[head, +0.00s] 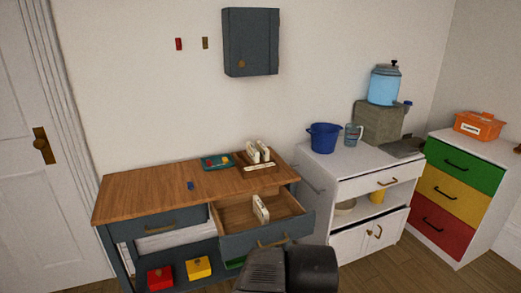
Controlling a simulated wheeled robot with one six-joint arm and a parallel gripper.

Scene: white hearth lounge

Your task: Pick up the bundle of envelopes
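A small pale upright bundle (261,209) stands in the open right drawer (233,214) of the wood-topped desk; it looks like envelopes, but it is too small to be certain. Similar pale upright pieces (253,153) stand in a brown holder at the back right of the desktop. Dark parts of my arm show at the bottom centre, in front of the drawer. My gripper's fingers do not show.
The desk top (150,188) is mostly clear, with a teal tray (213,166) and a small blue item (190,185). A white cabinet (330,175) with a blue bucket (324,138) stands to the right. Red (160,278) and yellow (198,267) boxes sit on the lower shelf.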

